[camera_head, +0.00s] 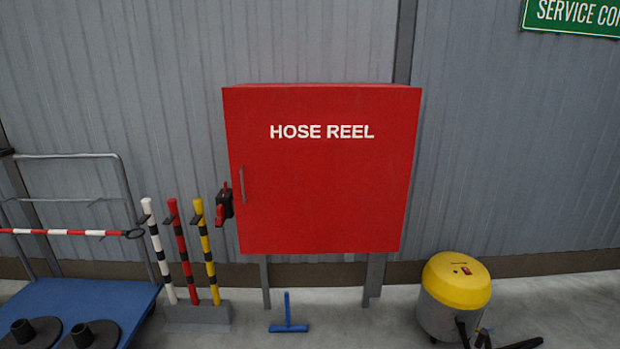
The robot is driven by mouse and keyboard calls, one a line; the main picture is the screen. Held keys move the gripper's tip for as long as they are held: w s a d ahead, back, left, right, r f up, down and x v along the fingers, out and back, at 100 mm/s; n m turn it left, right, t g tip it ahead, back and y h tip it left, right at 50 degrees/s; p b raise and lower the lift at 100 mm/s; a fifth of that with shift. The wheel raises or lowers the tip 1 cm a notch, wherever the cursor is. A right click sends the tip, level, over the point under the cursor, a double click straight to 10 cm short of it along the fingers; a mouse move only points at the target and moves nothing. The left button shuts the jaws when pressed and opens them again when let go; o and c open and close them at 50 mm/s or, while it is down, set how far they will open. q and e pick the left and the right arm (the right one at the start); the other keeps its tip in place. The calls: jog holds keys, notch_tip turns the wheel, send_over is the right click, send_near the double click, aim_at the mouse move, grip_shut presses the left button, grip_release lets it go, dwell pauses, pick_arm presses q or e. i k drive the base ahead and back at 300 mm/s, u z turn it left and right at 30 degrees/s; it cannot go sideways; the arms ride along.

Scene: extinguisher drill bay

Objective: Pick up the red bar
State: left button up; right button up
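A red bar with black bands (182,250) stands upright in a grey stand (200,316). It is the middle one of three bars there, with a white-and-black bar (158,250) on its left and a yellow-and-black bar (206,250) on its right. A small dark bracket juts out near the top of each bar. A red-and-white striped bar (60,232) lies level across the trolley at the left. Neither of my grippers shows in the head view.
A red hose reel cabinet (322,195) on legs has a black-and-red fitting (224,205) on its left side. A blue trolley (110,291) holds black round bases. A blue T-shaped tool (288,318) and a yellow-topped vacuum (456,284) stand on the floor.

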aim_at(53, 231)
jog(key=u, duration=2.45)
jog(key=i, duration=4.65)
jog(key=z, duration=3.25)
